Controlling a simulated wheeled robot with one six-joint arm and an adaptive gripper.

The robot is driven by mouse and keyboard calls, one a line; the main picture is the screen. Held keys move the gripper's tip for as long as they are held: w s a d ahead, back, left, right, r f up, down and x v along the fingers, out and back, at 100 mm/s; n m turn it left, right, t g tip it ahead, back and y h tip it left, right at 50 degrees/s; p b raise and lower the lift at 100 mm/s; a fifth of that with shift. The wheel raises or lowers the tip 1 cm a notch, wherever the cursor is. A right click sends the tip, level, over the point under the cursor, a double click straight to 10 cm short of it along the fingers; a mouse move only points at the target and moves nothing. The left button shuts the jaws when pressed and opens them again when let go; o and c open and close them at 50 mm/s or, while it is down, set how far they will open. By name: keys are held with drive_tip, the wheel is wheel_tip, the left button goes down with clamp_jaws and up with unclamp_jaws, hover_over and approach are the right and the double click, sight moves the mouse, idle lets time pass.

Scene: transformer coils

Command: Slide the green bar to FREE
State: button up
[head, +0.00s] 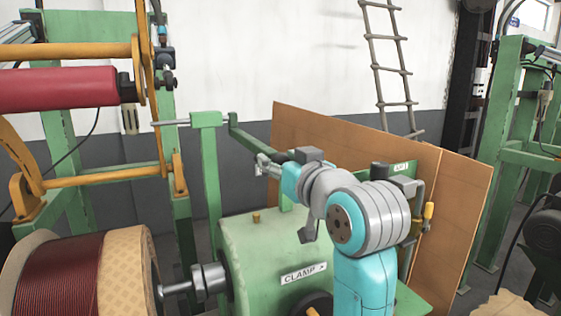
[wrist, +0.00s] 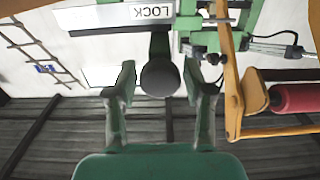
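A slim green bar (head: 255,140) slopes down from a green post toward my gripper (head: 264,164) in the head view; I cannot tell for sure that it is the task's bar. In the wrist view my gripper (wrist: 161,80) is open, one finger on each side of a dark round knob (wrist: 160,77) on a short dark stem. Gaps show between the knob and both fingers, so no grip is visible. A white plate reading LOCK (wrist: 151,12) lies beyond the knob. I see no FREE marking.
A wound coil (head: 65,275) and a red roller (head: 60,90) are at the left. Brown panels (head: 320,135) stand behind my arm, and a ladder (head: 388,70) leans on the wall.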

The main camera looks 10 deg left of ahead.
clamp_jaws()
drive_tip(key=w+d, duration=0.5)
drive_tip(key=d, duration=0.3)
drive_tip(key=shift+w+d, duration=0.25)
drive_tip(key=shift+w, duration=0.1)
drive_tip(key=shift+o, duration=2.2)
unclamp_jaws()
drive_tip(key=shift+w+d, duration=0.1)
drive_tip(key=shift+d, duration=0.05)
drive_tip(key=v, duration=1.2)
